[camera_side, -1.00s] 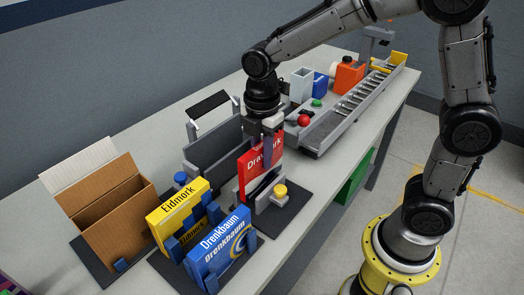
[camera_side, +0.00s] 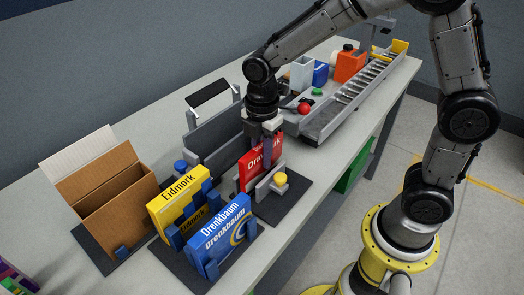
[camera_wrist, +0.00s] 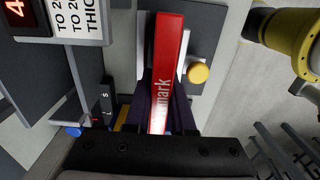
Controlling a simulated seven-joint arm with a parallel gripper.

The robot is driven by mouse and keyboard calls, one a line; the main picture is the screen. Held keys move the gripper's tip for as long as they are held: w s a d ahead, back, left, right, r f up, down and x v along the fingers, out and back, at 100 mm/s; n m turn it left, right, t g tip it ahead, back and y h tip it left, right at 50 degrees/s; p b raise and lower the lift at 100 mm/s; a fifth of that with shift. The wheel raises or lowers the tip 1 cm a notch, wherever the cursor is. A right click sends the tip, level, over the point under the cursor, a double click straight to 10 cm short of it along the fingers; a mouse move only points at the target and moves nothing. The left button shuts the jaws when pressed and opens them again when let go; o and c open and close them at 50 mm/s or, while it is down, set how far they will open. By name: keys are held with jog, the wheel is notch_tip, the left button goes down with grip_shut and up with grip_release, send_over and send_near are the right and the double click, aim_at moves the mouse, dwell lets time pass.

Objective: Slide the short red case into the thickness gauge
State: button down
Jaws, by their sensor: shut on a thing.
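My gripper (camera_side: 266,150) points down and is shut on the short red case (camera_side: 261,166), which stands upright with its white lettering facing the side camera. In the wrist view the red case (camera_wrist: 168,65) runs up from between the dark fingers (camera_wrist: 168,115). The case is between the pale upright plates of a fixture with a yellow knob (camera_side: 280,179), seemingly the thickness gauge, on a dark mat (camera_side: 292,203). Its lower edge is hidden by the near plate, so I cannot tell whether it touches the bottom.
A yellow case (camera_side: 178,200) and a blue case (camera_side: 219,237) stand in blue holders in front. An open cardboard box (camera_side: 112,195) is at left. Grey panels (camera_side: 214,133) stand close behind my gripper. A long grey tray (camera_side: 350,98) runs to the back right.

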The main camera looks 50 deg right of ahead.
jog(key=shift+f, duration=0.45)
jog(key=shift+c, duration=1.4)
grip_release()
jog(key=shift+r, duration=4.05)
